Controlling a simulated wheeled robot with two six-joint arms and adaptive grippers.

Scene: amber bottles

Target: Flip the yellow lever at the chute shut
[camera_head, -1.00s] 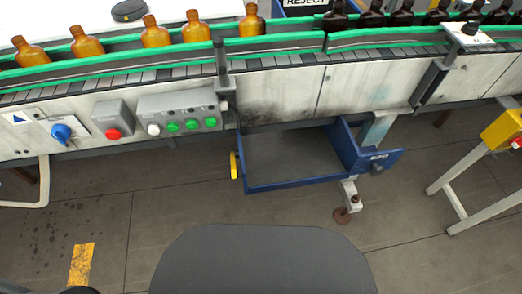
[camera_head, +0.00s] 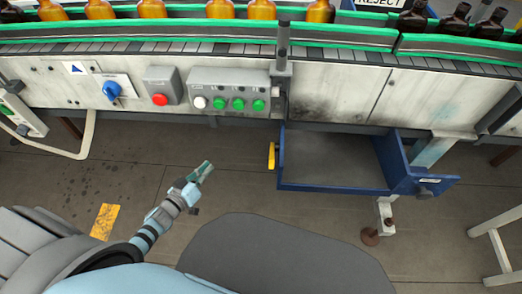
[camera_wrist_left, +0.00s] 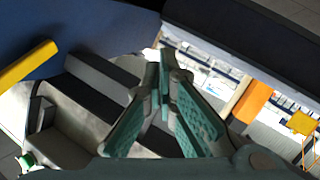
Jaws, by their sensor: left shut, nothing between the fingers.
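The yellow lever (camera_head: 271,156) hangs upright on the left side of the blue chute tray (camera_head: 330,187) below the conveyor. In the left wrist view a yellow bar (camera_wrist_left: 27,65), which looks like the lever, lies against a blue panel at the upper left. My left gripper (camera_head: 206,168) is left of the lever and a little lower in the picture, apart from it. Its green fingers show in the left wrist view (camera_wrist_left: 160,75), closed together at the tips with nothing between them. My right gripper is out of view.
A control panel with green buttons (camera_head: 238,104), a red button (camera_head: 160,99) and a blue switch (camera_head: 112,90) sits on the conveyor front. Amber bottles (camera_head: 262,10) stand on the conveyor. The floor between my left gripper and the chute looks clear.

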